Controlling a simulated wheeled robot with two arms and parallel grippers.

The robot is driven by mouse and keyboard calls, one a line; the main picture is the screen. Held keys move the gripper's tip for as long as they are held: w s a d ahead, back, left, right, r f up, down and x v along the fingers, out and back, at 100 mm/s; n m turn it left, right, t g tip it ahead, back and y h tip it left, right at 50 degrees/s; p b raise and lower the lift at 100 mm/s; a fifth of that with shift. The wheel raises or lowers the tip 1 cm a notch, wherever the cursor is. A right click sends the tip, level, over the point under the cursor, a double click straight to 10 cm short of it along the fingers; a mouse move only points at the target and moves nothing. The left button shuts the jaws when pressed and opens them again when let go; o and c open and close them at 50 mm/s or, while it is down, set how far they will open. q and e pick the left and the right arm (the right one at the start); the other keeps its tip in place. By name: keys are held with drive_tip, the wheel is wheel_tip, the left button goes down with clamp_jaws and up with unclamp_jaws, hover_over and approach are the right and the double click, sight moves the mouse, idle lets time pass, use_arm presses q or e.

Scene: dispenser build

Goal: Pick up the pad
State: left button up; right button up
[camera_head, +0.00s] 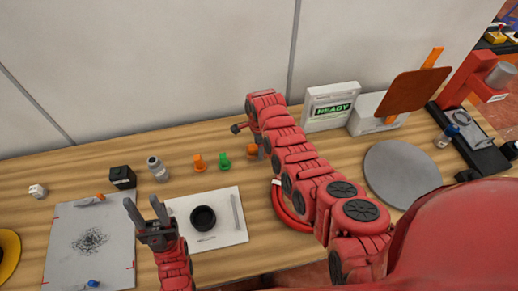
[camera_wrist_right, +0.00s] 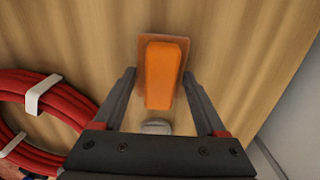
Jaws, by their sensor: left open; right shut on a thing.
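The pad (camera_wrist_right: 165,75) shows in the right wrist view as an orange block on a thin brown plate. My left gripper (camera_head: 142,207) is open and empty, between the left sheet and the white mat.
A red coiled cable (camera_wrist_right: 45,105) lies beside the pad. Orange (camera_head: 199,163) and green (camera_head: 224,161) pieces, a grey bottle (camera_head: 158,169) and a black cube (camera_head: 122,177) stand to the left. A white READY box (camera_head: 331,106) stands behind. A grey disc (camera_head: 401,173) lies right.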

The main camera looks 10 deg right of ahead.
wheel_tip(320, 180, up, 5)
drive_tip(key=shift+w+r+b, duration=0.1)
drive_tip(key=shift+r+b, duration=0.1)
drive_tip(key=shift+b, duration=1.05)
drive_tip(key=shift+r+p, duration=0.6)
drive_tip(key=shift+r, duration=1.3)
